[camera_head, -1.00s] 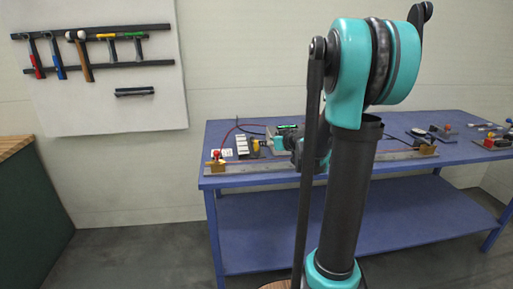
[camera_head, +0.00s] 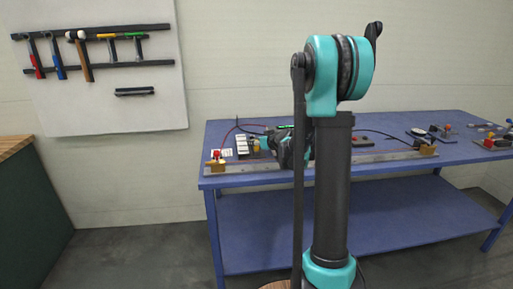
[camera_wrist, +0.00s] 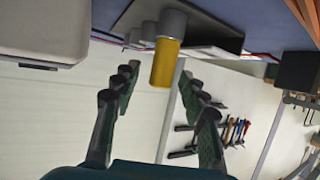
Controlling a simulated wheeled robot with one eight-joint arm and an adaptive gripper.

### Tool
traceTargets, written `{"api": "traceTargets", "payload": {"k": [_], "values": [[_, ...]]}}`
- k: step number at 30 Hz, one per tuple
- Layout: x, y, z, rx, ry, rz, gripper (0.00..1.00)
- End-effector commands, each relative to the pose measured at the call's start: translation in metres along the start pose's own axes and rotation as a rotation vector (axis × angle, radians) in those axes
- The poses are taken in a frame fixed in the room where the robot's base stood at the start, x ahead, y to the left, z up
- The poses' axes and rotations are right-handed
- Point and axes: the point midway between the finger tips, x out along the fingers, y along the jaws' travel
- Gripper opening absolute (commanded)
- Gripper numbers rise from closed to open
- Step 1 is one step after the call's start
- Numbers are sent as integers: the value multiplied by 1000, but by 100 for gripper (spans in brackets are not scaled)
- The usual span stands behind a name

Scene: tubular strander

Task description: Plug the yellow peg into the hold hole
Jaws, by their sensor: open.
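The yellow peg (camera_wrist: 165,63) shows in the wrist view at the upper middle, with one end in a grey cylindrical socket (camera_wrist: 172,24) on a dark plate (camera_wrist: 208,25). My gripper (camera_wrist: 160,77) is open, and its two fingers point toward the peg. The peg's free end appears between the fingertips, with gaps on both sides; I see no contact. In the head view, the wrist end of my arm is over the left part of the blue table, and the fingers cannot be made out. I cannot pick out the hold hole in either view.
The blue table (camera_head: 395,172) carries a long metal rail (camera_head: 385,156) along its front, with brass-coloured blocks at its ends. A white multi-socket strip (camera_head: 242,146) and cables lie near the wrist. Several small parts stand at the right. Tools hang on the wall panel (camera_head: 110,105).

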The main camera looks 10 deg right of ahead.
Motion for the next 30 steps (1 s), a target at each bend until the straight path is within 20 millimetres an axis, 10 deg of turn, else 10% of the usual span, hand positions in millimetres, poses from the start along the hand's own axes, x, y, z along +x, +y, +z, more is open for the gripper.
{"api": "traceTargets", "payload": {"k": [6, 16, 30], "values": [[0, 0, 0, 0, 0, 0, 41], [0, 0, 0, 0, 0, 1, 0], [-2, 0, -5, 0, 0, 1, 0]]}}
